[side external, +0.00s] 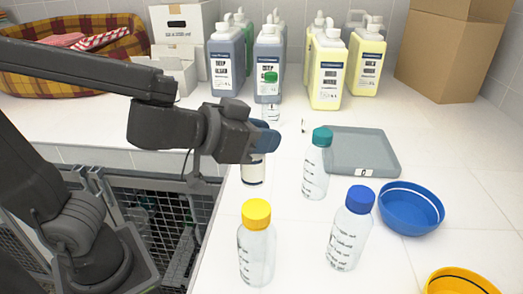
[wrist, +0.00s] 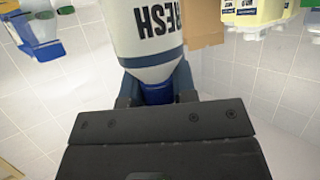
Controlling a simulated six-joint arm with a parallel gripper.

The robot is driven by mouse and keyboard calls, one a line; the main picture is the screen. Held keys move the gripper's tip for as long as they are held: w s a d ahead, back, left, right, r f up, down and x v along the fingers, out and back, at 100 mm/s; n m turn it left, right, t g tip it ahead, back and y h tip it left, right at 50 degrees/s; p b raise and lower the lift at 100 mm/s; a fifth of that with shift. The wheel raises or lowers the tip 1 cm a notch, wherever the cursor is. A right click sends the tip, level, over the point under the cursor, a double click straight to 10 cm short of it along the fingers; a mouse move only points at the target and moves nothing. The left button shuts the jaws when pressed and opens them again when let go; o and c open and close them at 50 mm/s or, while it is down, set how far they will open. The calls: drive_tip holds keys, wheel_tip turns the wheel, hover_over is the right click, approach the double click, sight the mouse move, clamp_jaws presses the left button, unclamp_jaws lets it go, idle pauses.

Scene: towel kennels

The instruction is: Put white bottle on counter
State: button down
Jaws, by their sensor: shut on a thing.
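The white bottle (side external: 253,172) hangs or stands below my gripper (side external: 264,140) in the side view, mostly hidden behind it. In the wrist view the white bottle (wrist: 147,35) shows dark "FRESH" lettering and a blue neck or cap. My gripper (wrist: 158,90) is shut on that blue part. The bottle looks roughly upright, near the left edge of the white counter (side external: 290,225). I cannot tell whether its base touches the counter.
Clear bottles with yellow (side external: 257,215), blue (side external: 360,199) and teal (side external: 322,136) caps stand nearby. A grey scale (side external: 375,140), a blue bowl (side external: 410,208) and a yellow bowl (side external: 460,281) are to the right. Several jugs (side external: 327,70) stand behind. Wire kennels (side external: 160,225) are below left.

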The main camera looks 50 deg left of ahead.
drive_tip(key=shift+r, duration=0.3)
drive_tip(key=w+a+r+n+y, duration=0.1)
drive_tip(key=w+a+n+y, duration=0.2)
drive_tip(key=w+a, duration=0.35)
drive_tip(key=w+a+r+n+y, duration=0.1)
drive_tip(key=w+a+n+y, duration=0.2)
drive_tip(key=a, duration=0.6)
drive_tip(key=w+a+n+g+y, duration=0.1)
drive_tip(key=a+n+g+y, duration=0.3)
drive_tip(key=a, duration=1.3)
drive_tip(key=s+a+n+g+y, duration=0.2)
drive_tip(key=s+a+n, duration=0.15)
drive_tip(key=a, duration=0.65)
drive_tip(key=s+a+n+g+y, duration=0.2)
drive_tip(key=s+a, duration=0.2)
drive_tip(key=a, duration=0.6)
drive_tip(key=s+a+n+g+y, duration=0.1)
drive_tip(key=s+a+n+g, duration=0.35)
drive_tip(key=s+a, duration=0.9)
drive_tip(key=shift+g, duration=0.35)
drive_tip(key=shift+w+f, duration=5.7)
drive_tip(key=shift+w, duration=0.1)
